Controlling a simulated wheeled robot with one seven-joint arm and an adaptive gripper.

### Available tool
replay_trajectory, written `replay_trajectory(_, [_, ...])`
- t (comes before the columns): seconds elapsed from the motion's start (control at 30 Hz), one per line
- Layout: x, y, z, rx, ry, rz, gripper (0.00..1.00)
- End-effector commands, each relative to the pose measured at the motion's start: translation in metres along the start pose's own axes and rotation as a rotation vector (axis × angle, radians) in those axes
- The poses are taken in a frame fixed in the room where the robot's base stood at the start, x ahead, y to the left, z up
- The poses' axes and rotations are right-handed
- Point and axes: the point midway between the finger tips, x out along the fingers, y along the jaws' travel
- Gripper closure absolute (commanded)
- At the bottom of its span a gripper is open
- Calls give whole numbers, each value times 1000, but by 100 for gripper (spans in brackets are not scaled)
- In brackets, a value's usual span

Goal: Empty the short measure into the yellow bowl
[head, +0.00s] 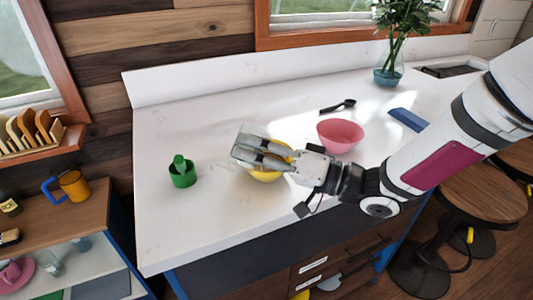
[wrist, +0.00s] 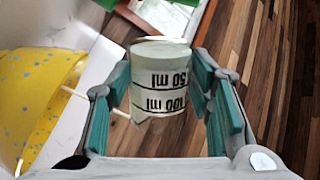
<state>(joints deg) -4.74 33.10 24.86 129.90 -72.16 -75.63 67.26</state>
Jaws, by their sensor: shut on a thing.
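My gripper (head: 264,158) is shut on a clear short measure (head: 246,136), above the white counter. The wrist view shows the measure (wrist: 158,72) between my teal finger pads (wrist: 165,95), with its 50 ml and 100 ml marks upside down. I cannot tell what is in it. The yellow bowl (head: 268,175) sits on the counter beneath and partly behind my gripper. In the wrist view the bowl (wrist: 35,85), yellow with teal specks, is left of the measure and apart from it.
A green container (head: 183,175) stands left on the counter (head: 215,215). A pink bowl (head: 340,135), a black spoon (head: 338,106), a blue flat object (head: 407,119) and a plant vase (head: 388,77) are to the right and back. The counter's front left is clear.

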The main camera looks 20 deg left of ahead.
Motion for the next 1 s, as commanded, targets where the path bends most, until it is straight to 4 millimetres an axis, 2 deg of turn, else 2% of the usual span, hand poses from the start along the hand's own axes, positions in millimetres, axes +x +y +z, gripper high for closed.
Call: replay_trajectory(1.0, [0,-5,-4,107,15,-8,85])
